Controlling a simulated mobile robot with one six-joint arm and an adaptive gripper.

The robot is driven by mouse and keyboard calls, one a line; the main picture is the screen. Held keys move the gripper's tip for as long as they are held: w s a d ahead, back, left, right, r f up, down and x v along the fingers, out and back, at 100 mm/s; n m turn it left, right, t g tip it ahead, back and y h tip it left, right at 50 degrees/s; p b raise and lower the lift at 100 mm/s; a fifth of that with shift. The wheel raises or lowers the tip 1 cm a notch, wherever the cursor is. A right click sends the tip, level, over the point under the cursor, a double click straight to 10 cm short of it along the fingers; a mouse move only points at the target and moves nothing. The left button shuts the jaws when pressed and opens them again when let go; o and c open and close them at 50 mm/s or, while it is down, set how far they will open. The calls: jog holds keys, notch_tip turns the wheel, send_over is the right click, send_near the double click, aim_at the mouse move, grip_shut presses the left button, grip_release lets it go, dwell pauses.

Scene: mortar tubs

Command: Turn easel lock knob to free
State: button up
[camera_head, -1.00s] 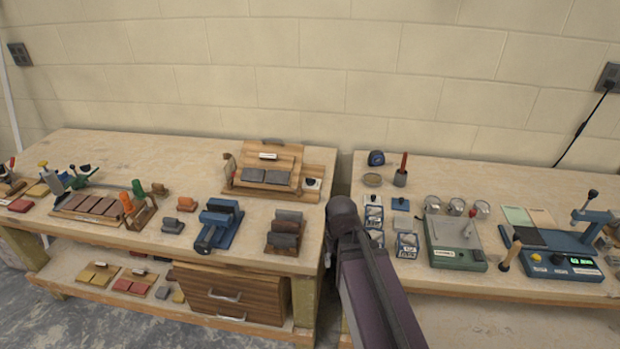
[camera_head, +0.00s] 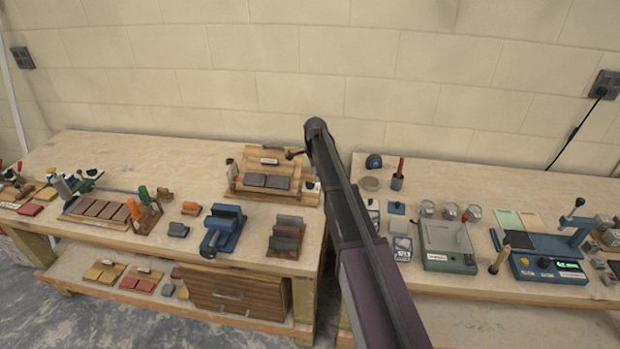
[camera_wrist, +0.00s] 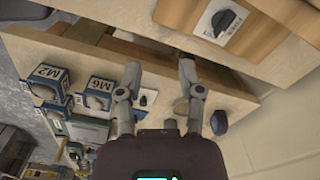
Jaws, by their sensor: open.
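The wooden easel (camera_head: 264,192) stands at the back right of the left bench, with two grey plates leaning on it. Its lock knob (camera_wrist: 223,20) is black, on a white label plate with print too small to read surely, at the upper right in the wrist view. In the head view the white plate (camera_head: 313,187) shows at the easel's right end, partly beside my arm. My gripper (camera_wrist: 160,72) is open and empty in the wrist view. Its fingers are apart from the knob, which lies up and right of them. In the head view the gripper is mostly hidden behind my arm.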

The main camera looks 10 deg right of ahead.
aim_at(310, 185)
jog(key=w+r+m+p, duration=0.1)
jog(key=w+m, duration=0.3)
jog(key=w, duration=0.6)
jog(key=shift+r+m, duration=0.4)
jog(key=shift+r, duration=0.2)
jog(key=shift+f, duration=0.15)
notch_tip(310, 185, down, 14)
jog(key=b, duration=1.3)
jog(key=shift+r, duration=0.25)
grip_shut()
